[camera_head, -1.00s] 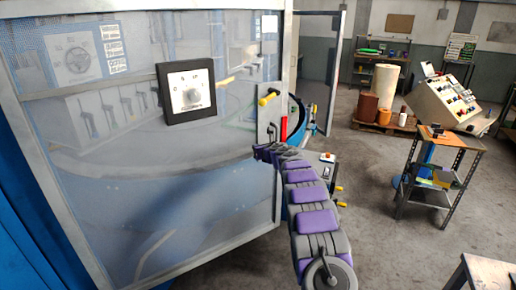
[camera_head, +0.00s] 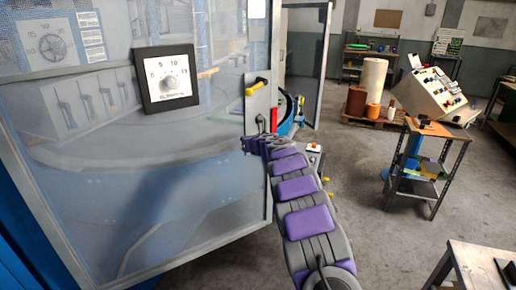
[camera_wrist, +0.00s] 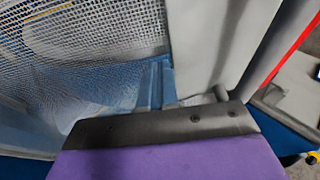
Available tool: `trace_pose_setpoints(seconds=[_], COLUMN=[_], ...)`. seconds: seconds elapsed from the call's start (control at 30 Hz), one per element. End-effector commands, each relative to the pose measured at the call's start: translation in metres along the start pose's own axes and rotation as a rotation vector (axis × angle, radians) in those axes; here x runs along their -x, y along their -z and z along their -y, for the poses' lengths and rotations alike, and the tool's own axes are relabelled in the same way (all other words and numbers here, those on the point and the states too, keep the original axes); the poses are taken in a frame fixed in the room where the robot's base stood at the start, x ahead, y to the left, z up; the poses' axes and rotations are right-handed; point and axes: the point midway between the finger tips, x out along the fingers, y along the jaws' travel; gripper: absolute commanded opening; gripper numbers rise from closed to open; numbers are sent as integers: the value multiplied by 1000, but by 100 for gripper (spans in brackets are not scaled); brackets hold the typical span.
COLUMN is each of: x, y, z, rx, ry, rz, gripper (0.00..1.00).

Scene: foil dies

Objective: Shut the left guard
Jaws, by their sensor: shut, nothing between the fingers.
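The left guard (camera_head: 130,200) is a large see-through mesh panel in a grey metal frame, filling the left of the head view. A yellow handle (camera_head: 257,88) sits on a metal plate at its right edge. Its mesh (camera_wrist: 90,50) and grey edge strip (camera_wrist: 215,40) fill much of the wrist view. My gripper (camera_head: 248,144) is shut and empty, at the guard's right edge below the handle. I cannot tell whether it touches the guard. In the wrist view, its purple and dark grey body shows along the bottom; the fingertips are not clear.
A second framed panel (camera_head: 305,65) stands swung out behind the guard's right edge. A small work table (camera_head: 440,128) and a sloped control console (camera_head: 435,92) stand to the right.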

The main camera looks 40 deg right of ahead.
Motion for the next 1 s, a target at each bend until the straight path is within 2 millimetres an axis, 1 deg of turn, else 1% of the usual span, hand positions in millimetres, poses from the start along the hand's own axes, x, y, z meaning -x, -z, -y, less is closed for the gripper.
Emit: trace_pose_setpoints(seconds=[0.03, 0.3, 0.6, 0.73, 1.0], x=[4, 31, 64, 72, 74], y=[5, 8, 4, 6, 8], z=[4, 6, 2, 4, 8], rx=[-3, -6, 0, -1, -6], ry=[3, 0, -1, -5, -8], rz=[-3, -9, -7, -8, -8], gripper=[0, 0, 0, 0, 0])
